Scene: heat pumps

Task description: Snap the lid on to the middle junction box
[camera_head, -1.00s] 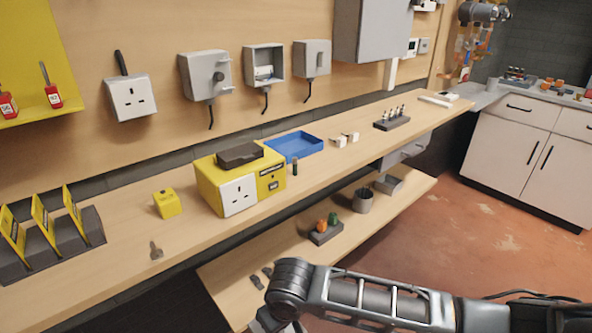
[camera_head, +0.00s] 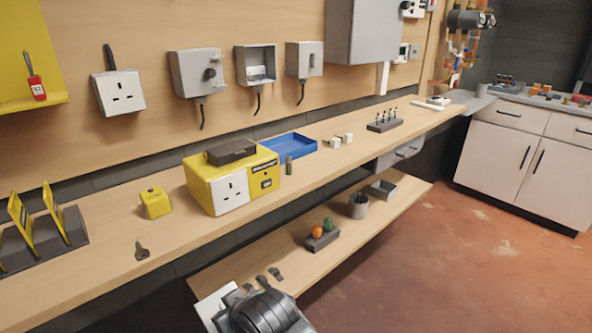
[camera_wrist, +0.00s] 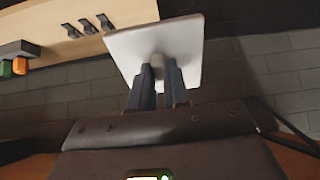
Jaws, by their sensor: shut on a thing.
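The middle junction box (camera_head: 255,66) is a grey open box on the wooden wall board, with a light block inside and a cable below. Grey boxes on its left (camera_head: 197,72) and right (camera_head: 304,60) have closed fronts. In the wrist view my gripper (camera_wrist: 163,82) is shut on a knob on a pale square lid (camera_wrist: 188,45). In the head view the lid (camera_head: 210,303) shows as a pale corner beside my arm, low in front of the bench and far below the box; my fingers are hidden there.
The bench (camera_head: 110,262) carries a yellow socket unit (camera_head: 204,186), a blue tray (camera_head: 285,148), a yellow block (camera_head: 155,203) and a dark rack (camera_head: 384,126). A lower shelf (camera_head: 283,268) holds orange and green items and dark clips (camera_head: 262,281). Red floor lies open on the right.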

